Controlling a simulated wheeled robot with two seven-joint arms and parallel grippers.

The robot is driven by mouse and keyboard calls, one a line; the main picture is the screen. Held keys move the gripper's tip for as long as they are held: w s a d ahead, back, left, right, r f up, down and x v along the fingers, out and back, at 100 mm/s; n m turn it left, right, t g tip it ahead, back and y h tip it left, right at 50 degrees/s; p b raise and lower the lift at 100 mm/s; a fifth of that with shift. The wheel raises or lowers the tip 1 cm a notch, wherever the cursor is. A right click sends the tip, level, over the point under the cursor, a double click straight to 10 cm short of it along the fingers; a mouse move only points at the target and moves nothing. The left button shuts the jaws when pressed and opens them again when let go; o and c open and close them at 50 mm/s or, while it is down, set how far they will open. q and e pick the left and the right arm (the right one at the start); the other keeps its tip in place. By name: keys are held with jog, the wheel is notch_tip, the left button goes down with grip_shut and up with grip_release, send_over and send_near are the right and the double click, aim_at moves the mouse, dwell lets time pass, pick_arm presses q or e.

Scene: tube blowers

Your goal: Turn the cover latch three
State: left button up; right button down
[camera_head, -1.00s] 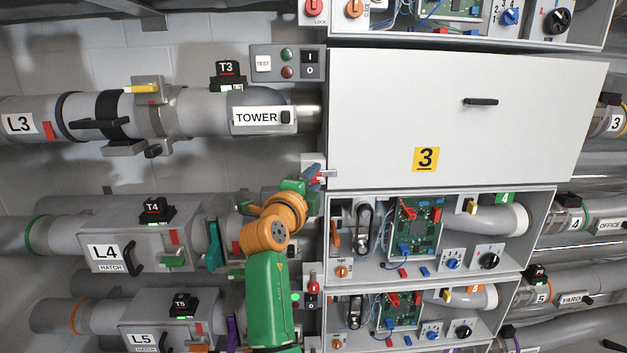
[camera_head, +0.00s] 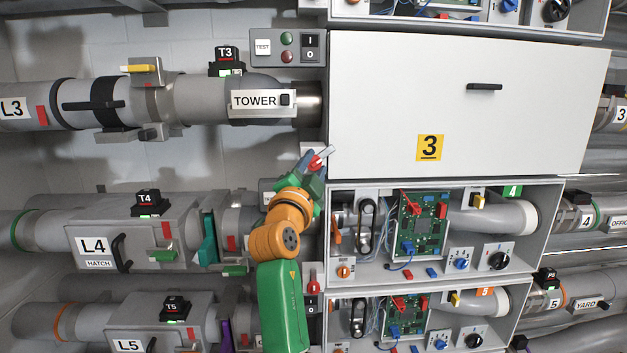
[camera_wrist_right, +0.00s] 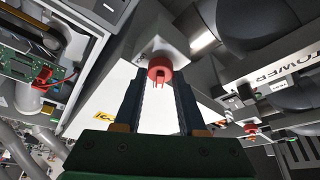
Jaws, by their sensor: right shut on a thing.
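The cover of unit three (camera_head: 450,105) is a large white panel with a yellow "3" label, and it is closed. Its red cover latch (camera_head: 317,162) sits at the panel's lower left corner, with a pale lever tip tilted up to the right. My right gripper (camera_head: 313,166) reaches up to it from below and is shut on it. In the right wrist view the red latch (camera_wrist_right: 160,69) shows under a pale block, between the tips of the two dark fingers of my gripper (camera_wrist_right: 159,88). The fingers partly hide the latch in the head view. My left gripper is not in view.
Open boxes with circuit boards (camera_head: 420,225) lie below the cover. Another red latch (camera_head: 312,283) is lower down. The TOWER pipe (camera_head: 200,98) and a test button box (camera_head: 288,46) are at upper left. The L4 hatch (camera_head: 100,247) is at left.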

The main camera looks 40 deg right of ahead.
jog(key=n+t, duration=0.1)
jog(key=n, duration=0.2)
jog(key=shift+f+n+t+b, duration=0.1)
jog(key=shift+n+t+b, duration=0.2)
jog(key=shift+b, duration=0.1)
jog(key=shift+n+t+y, duration=0.3)
jog(key=shift+n+t, duration=0.1)
jog(key=shift+n, duration=0.7)
jog(key=n, duration=0.1)
jog(key=n+t+p, duration=0.1)
jog(key=n+y, duration=0.1)
jog(key=shift+r+n+t+p, duration=0.25)
jog(key=shift+n+t+p, duration=0.05)
jog(key=shift+n, duration=0.1)
jog(key=shift+s+f+n+t+y+p, duration=0.1)
jog(key=shift+n+t+y+p, duration=0.55)
jog(key=shift+n, duration=0.65)
jog(key=shift+n+t+y+p, duration=0.4)
jog(key=shift+n+p, duration=0.3)
jog(key=shift+n, duration=0.6)
jog(key=shift+y, duration=0.25)
jog(key=shift+c, duration=2.4)
grip_release()
jog(key=shift+f, duration=0.15)
